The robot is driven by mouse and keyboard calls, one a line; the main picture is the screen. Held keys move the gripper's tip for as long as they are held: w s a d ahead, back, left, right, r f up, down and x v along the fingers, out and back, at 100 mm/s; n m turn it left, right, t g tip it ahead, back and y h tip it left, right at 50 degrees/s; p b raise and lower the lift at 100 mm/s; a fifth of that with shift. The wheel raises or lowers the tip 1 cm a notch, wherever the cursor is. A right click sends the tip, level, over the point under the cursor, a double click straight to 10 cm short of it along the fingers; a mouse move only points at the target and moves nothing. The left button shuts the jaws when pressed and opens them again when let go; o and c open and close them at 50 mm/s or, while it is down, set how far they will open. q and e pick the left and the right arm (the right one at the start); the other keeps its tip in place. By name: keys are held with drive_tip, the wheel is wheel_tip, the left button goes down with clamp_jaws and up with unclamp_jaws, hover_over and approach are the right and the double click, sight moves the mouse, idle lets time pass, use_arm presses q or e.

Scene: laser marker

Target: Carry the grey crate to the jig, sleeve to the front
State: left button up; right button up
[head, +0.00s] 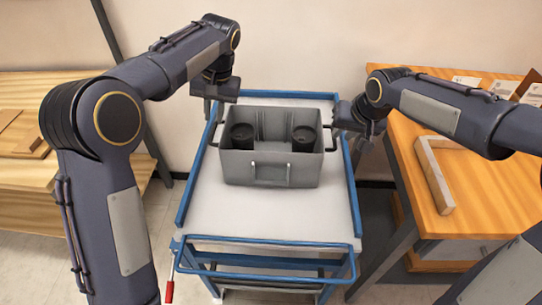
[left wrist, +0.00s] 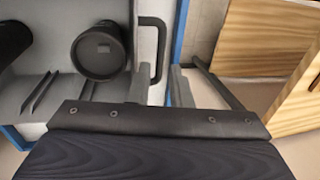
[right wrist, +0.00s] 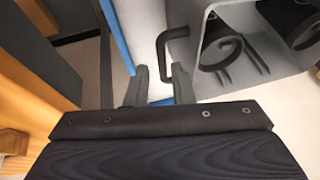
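The grey crate (head: 238,171) stands on the trolley top, holding two black cylindrical containers (head: 242,135) (head: 304,138). A pale sleeve-like pocket (head: 270,173) is on its near face. A dark bar handle is on each side; the left handle (left wrist: 155,25) and right handle (right wrist: 170,40) show in the wrist views. My left gripper (left wrist: 160,88) is open at the left handle, which ends near its fingertips. My right gripper (right wrist: 161,84) is open near the right handle. Neither gripper is visibly closed on a handle. A pale L-shaped frame (head: 433,175), perhaps the jig, lies on the right table.
The white trolley top (head: 265,212) has blue rails (head: 353,195) and clear room in front of the crate. The wooden right table (head: 480,205) stands beside the trolley, with papers at its back. A wooden left bench (head: 30,185) holds brown boards. A wall is behind.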

sight(212, 132)
use_arm(q)
drive_tip(key=shift+f, duration=0.1)
use_arm(e)
drive_tip(key=shift+a, duration=0.1)
